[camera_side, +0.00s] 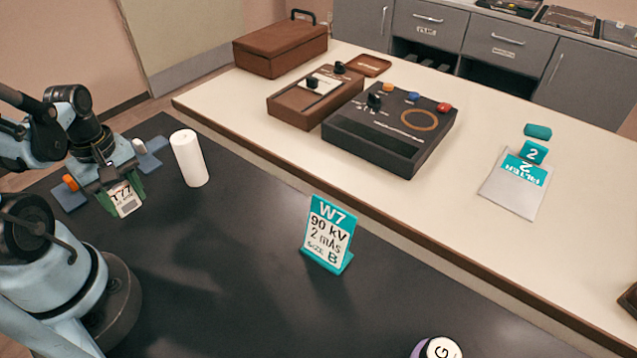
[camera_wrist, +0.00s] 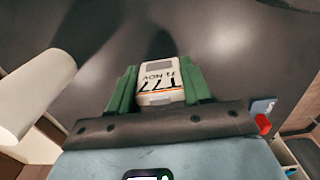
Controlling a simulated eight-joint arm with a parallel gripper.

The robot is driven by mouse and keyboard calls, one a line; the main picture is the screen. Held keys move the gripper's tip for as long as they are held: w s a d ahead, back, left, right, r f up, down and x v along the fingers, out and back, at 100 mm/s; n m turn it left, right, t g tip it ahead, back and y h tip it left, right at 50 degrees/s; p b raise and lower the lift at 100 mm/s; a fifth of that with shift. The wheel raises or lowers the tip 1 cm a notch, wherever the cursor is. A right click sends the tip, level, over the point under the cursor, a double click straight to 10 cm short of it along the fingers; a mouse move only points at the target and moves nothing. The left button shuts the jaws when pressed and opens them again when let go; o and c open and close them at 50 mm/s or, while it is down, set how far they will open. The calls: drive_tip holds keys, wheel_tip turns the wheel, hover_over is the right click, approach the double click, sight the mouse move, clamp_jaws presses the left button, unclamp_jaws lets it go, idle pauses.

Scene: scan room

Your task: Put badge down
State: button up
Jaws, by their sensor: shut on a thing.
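A white cylinder (camera_side: 189,158) stands just right of my gripper. Blue-grey pads (camera_side: 69,197) with an orange piece lie behind it. A teal "W7" sign (camera_side: 328,235) stands mid-table. A purple-and-white round item (camera_side: 437,348) is at the front edge. The dark surface between is free.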

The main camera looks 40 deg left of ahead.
sight(118, 188)
drive_tip(key=shift+f, duration=0.6)
drive_tip(key=shift+f, duration=0.15)
drive_tip(key=o, duration=1)
drive_tip(key=shift+o, duration=0.2)
drive_tip(key=shift+r, duration=6.1)
drive_tip(key=w+d+m+t, duration=0.7)
drive_tip(key=w+d+m, duration=0.5)
drive_tip(key=m, duration=0.6)
drive_tip(key=shift+w+r, duration=0.4)
drive_tip(key=shift+w, duration=0.7)
